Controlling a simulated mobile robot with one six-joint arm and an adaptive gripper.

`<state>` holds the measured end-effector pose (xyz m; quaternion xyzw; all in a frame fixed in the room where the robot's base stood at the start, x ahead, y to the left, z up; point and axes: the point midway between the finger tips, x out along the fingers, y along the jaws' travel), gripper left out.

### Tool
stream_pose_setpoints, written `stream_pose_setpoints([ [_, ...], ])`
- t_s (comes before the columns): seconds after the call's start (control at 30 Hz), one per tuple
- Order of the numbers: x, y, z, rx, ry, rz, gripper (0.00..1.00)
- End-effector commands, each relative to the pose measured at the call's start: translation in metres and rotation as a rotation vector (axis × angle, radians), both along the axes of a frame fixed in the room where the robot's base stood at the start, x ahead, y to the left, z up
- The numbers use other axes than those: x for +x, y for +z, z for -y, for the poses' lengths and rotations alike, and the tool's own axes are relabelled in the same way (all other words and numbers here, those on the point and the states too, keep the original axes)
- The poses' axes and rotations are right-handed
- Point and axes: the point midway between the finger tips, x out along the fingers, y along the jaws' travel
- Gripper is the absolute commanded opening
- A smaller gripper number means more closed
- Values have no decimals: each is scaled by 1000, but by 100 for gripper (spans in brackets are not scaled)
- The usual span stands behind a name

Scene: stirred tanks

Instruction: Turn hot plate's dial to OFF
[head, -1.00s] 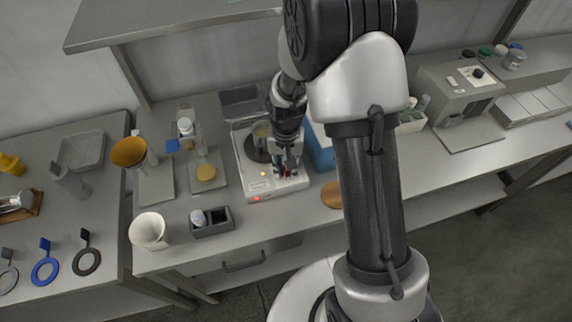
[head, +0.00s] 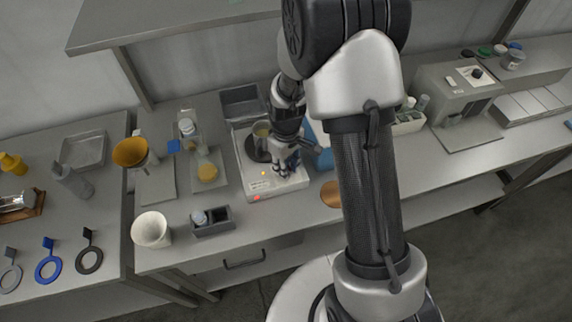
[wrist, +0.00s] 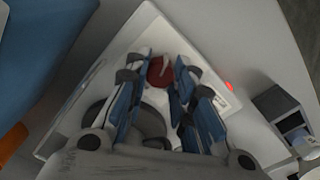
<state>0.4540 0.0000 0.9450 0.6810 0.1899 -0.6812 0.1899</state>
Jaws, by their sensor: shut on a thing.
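The white hot plate (head: 262,187) stands on the bench, with a dark round top and a small yellow light and a red light at its front. Its dial (wrist: 160,70) shows dark red in the wrist view, with a pale mark on it. My gripper (head: 285,174) points down at the front right of the hot plate. In the wrist view my gripper (wrist: 161,76) has its blue-padded fingers on either side of the dial, shut on it. The dial is hidden by the fingers in the head view, and I cannot read its setting.
A beaker (head: 262,132) stands on the hot plate's top, close to my wrist. A blue box (head: 321,150) is just right of the hot plate. A grey two-part holder (head: 213,226) and a white cup (head: 151,230) stand at the front left.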

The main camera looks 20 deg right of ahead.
Motion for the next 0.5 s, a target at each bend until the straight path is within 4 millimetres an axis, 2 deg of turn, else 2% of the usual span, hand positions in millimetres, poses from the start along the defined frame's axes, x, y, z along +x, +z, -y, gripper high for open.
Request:
stream_pose_setpoints([
  [0.5,1,0,0,0,450,1,0],
])
